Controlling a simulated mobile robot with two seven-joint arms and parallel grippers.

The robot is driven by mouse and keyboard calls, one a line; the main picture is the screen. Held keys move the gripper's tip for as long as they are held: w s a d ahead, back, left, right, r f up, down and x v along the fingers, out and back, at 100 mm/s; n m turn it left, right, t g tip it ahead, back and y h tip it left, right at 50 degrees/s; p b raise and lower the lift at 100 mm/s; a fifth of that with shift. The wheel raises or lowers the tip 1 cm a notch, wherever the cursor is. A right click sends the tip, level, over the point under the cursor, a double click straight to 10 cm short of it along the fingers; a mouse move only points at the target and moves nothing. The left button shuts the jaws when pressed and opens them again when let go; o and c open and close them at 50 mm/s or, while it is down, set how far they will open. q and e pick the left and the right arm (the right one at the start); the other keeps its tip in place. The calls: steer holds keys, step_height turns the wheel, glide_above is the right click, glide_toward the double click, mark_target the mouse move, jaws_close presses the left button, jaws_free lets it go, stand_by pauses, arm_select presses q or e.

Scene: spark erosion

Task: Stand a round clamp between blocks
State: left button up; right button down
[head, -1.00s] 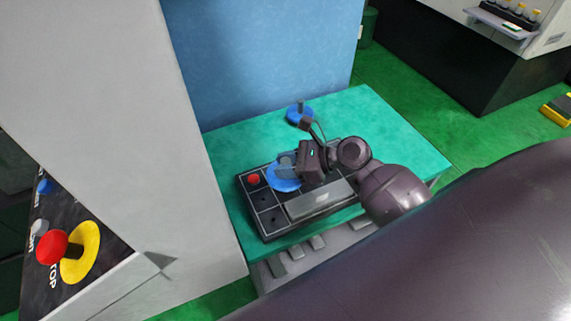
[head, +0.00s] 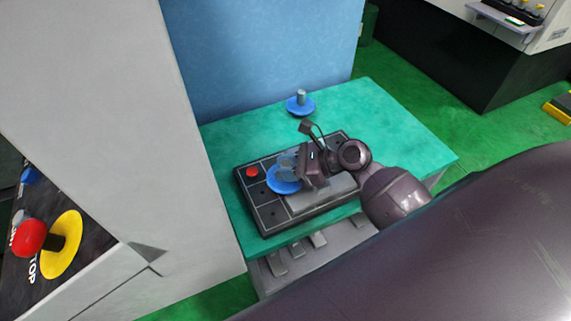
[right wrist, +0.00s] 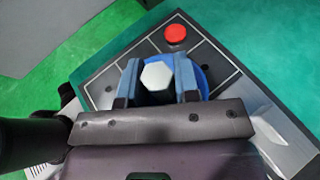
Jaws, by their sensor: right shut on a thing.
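My right gripper (head: 289,163) is over the black tray. In the right wrist view my right gripper (right wrist: 159,84) is shut on the grey hexagonal post of a blue round clamp (right wrist: 202,78). The same round clamp (head: 283,184) shows in the head view as a blue disc, upright, over the tray's middle; I cannot tell whether it touches the tray. A second blue round clamp (head: 300,107) with a grey post stands upright on the table behind the tray. A grey block (head: 330,192) lies in the tray beside the gripper, partly hidden by it. My left gripper is not in view.
The black tray (head: 268,234) has several compartments and a red knob (head: 252,172) at its left. It sits on a green table (head: 408,130) with free room at the back right. A blue wall (head: 260,60) and a grey cabinet (head: 110,90) bound the table.

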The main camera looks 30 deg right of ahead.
steer(key=c, duration=0.8)
jaws_free()
